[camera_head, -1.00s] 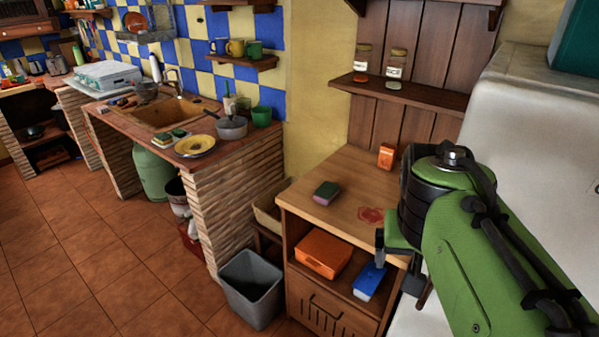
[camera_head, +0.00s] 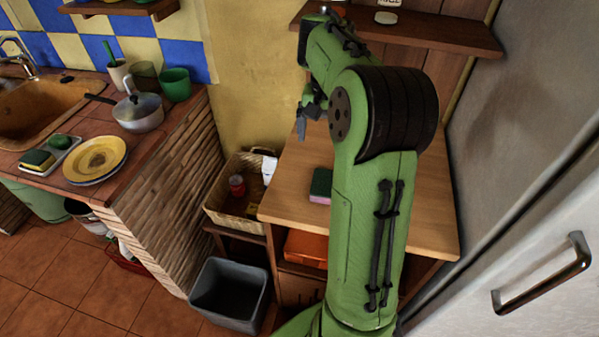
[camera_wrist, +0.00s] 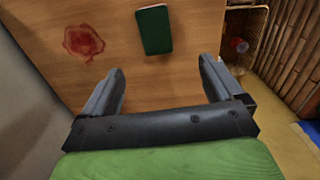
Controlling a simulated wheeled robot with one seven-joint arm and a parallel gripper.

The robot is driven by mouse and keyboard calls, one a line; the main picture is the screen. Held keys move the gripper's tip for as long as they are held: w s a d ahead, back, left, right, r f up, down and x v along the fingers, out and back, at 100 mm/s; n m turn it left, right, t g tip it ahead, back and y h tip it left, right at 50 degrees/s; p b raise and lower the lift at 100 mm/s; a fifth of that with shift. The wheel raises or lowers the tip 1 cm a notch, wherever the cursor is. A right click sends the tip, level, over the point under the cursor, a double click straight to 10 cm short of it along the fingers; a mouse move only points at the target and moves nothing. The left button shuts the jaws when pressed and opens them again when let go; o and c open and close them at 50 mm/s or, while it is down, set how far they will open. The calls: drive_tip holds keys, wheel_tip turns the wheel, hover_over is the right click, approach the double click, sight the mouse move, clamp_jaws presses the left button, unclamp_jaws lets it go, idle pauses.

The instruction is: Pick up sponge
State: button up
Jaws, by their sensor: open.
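A sponge (camera_head: 321,186) with a green top and a pinkish side lies on the wooden cabinet top (camera_head: 285,205), just left of my green arm in the head view. In the wrist view the sponge (camera_wrist: 154,30) shows its dark green face, ahead of my gripper and roughly between the lines of its fingers. My gripper (camera_wrist: 158,80) is open and empty, with bare wood between its fingers. In the head view my gripper (camera_head: 307,118) is above the back left part of the cabinet top, partly hidden by my arm. A second yellow and green sponge (camera_head: 37,160) lies by the sink.
A red stain (camera_wrist: 83,42) marks the cabinet top. A wicker basket (camera_head: 232,222) stands left of the cabinet, and a grey bin (camera_head: 229,292) is on the floor. A white fridge (camera_head: 520,180) is close on the right. A shelf (camera_head: 440,30) hangs above the back.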

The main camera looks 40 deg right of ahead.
sight(324, 181)
drive_tip(key=f+b, duration=0.2)
drive_tip(key=f, duration=0.3)
drive_tip(key=f+b, duration=0.3)
drive_tip(key=f, duration=0.2)
drive_tip(key=s+f+b, duration=0.1)
drive_tip(key=f+b, duration=0.2)
drive_tip(key=f, duration=0.2)
drive_tip(key=shift+d+f, duration=0.1)
drive_tip(key=shift+f, duration=0.2)
drive_tip(key=shift+r, duration=0.1)
drive_tip(key=c, duration=1)
drive_tip(key=shift+r, duration=0.1)
wheel_tip(324, 181, up, 10)
drive_tip(key=p, duration=0.4)
drive_tip(key=shift+p, duration=0.4)
